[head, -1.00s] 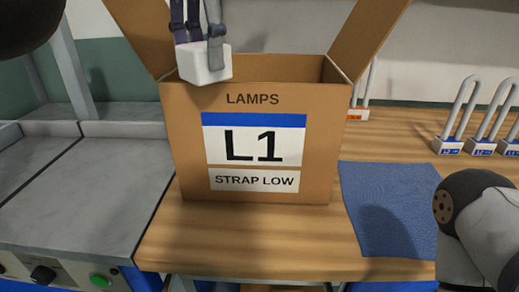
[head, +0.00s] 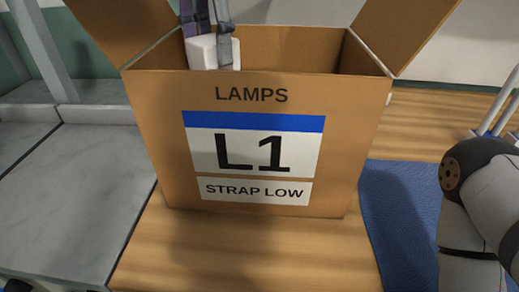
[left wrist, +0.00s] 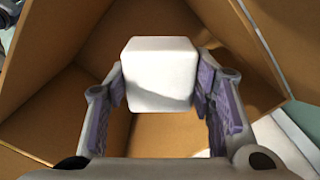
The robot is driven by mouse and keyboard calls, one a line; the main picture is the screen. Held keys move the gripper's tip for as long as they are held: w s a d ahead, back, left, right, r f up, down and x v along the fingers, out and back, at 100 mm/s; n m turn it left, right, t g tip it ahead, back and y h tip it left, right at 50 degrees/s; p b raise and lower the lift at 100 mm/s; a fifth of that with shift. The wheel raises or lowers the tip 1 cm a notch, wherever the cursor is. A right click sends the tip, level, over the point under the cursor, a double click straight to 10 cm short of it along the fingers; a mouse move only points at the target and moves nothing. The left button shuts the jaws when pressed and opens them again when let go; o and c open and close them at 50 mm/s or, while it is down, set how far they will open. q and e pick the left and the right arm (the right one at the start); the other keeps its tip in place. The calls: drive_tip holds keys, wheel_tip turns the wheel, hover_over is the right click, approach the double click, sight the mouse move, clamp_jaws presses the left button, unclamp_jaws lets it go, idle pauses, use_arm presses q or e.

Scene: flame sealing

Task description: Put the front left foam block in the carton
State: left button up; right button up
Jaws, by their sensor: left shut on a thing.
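The carton (head: 350,120) stands open on the table, with its flaps spread. Its front reads LAMPS, L1 and STRAP LOW. My left gripper (head: 210,36) is shut on a white foam block (head: 203,52) at the carton's mouth, toward its left side in the head view. The carton's front edge hides the block's lower part. In the left wrist view the block (left wrist: 160,75) sits between the two purple-padded fingers, with the brown carton walls around and below it. My right gripper is out of view; only part of my right arm shows at the right.
A blue mat (head: 403,215) lies right of the carton on the wooden table (head: 250,250). A grey bench surface (head: 75,190) is at the left.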

use_arm(q)
wheel_tip(320, 180, down, 2)
drive_tip(key=shift+s+f, duration=0.1)
drive_tip(key=shift+s, duration=0.05)
wheel_tip(320, 180, down, 13)
drive_tip(key=shift+r, duration=0.2)
wheel_tip(320, 180, down, 5)
drive_tip(key=shift+f, duration=0.1)
drive_tip(key=o, duration=0.9)
wheel_tip(320, 180, up, 12)
